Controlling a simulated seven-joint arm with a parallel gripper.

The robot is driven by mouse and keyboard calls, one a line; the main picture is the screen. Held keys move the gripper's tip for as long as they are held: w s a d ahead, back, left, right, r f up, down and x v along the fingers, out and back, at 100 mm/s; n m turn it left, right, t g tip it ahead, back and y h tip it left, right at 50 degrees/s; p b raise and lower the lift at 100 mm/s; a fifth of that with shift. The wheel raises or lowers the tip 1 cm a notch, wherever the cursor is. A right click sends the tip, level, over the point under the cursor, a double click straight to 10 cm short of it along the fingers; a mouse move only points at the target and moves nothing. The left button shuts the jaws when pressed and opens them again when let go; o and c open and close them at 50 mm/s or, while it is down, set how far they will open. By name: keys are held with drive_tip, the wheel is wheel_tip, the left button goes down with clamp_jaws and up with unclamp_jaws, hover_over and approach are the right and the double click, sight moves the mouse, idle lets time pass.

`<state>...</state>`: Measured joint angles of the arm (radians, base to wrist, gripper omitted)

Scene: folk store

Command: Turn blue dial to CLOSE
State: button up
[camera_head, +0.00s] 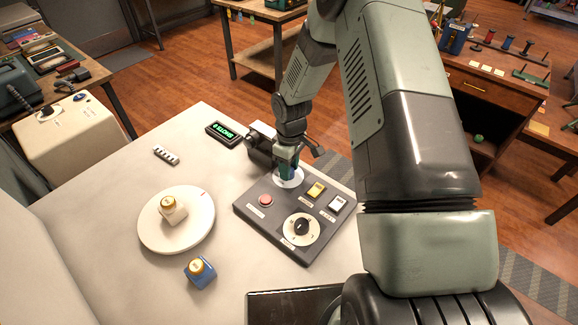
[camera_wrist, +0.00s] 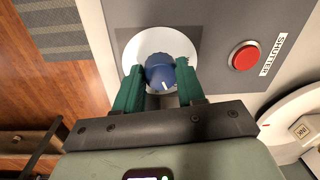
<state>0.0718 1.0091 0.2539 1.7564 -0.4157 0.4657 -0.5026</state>
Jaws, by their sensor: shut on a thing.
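The blue dial (camera_wrist: 160,70) sits on a round white disc (camera_wrist: 130,50) on the dark control panel (camera_head: 255,219). In the wrist view a white mark on the dial points toward my palm, slightly right. No CLOSE lettering is readable. My gripper (camera_head: 288,171) reaches down onto the panel's far corner. Its green fingers stand on both sides of the dial and are shut on it. In the head view the fingers hide most of the dial, and the white disc (camera_head: 289,182) shows below them.
The panel also carries a red button (camera_head: 265,200), a yellow switch (camera_head: 316,190), a white switch (camera_head: 338,203) and a black dial (camera_head: 302,227).

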drive_tip(key=m, duration=0.5)
drive_tip(key=shift+m, duration=0.4)
idle(0.4)
drive_tip(key=o, duration=1)
drive_tip(key=shift+o, duration=0.2)
wheel_tip(320, 180, up, 11)
drive_tip(key=shift+d, duration=0.25)
drive_tip(key=shift+f, duration=0.1)
